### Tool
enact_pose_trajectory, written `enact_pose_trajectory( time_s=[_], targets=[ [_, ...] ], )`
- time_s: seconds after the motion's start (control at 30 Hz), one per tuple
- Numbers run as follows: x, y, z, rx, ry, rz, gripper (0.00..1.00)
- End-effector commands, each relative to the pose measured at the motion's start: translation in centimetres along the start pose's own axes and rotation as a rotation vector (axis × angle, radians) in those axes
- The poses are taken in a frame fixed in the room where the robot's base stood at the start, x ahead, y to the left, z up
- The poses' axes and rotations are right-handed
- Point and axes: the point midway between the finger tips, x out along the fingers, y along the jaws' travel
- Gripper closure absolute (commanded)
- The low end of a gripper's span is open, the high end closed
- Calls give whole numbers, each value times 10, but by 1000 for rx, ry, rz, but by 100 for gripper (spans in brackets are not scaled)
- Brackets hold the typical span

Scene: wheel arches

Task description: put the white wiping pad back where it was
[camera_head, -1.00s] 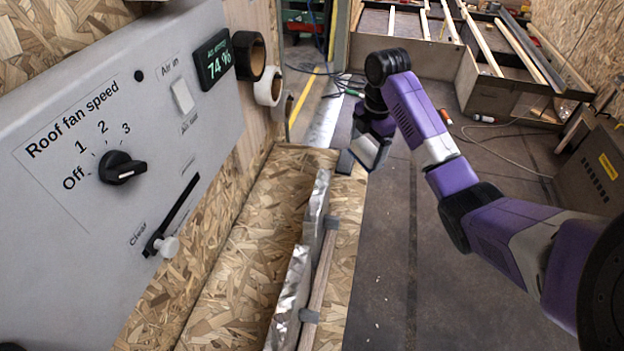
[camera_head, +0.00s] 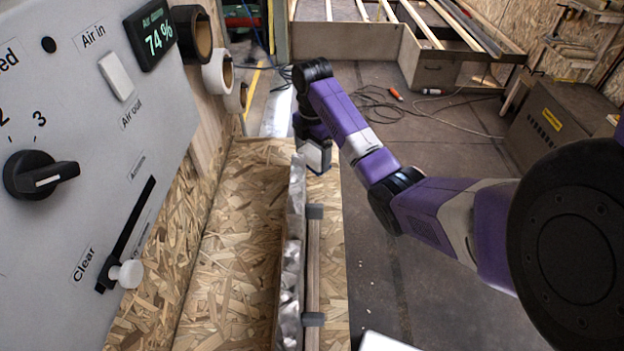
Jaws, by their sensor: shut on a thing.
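My gripper (camera_head: 313,150) is at the far end of my purple arm, near the far end of the chipboard ledge. It is shut on a small whitish block with a bluish edge, which looks like the white wiping pad (camera_head: 317,157). The fingers are small and partly hidden by the wrist. The pad is tilted and appears over or beside the ledge; I cannot tell whether it touches anything.
A grey control panel (camera_head: 75,215) with a knob, switch and slider stands at the left. Tape rolls (camera_head: 217,72) hang beyond it. A foil-wrapped strip (camera_head: 293,230) runs along the chipboard ledge (camera_head: 235,230). A white edge (camera_head: 385,343) shows at the bottom.

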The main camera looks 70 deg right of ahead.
Motion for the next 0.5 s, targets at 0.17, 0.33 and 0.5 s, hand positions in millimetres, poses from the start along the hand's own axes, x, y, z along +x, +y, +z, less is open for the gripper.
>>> enact_pose_trajectory(
  time_s=[0.17, 0.33, 0.5],
  targets=[
    [27, 0, 0, -1, 0, -1, 47],
    [40, 0, 0, -1, 1, 0, 47],
    [64, -1, 0, -1, 1, -2, 47]
  ],
)
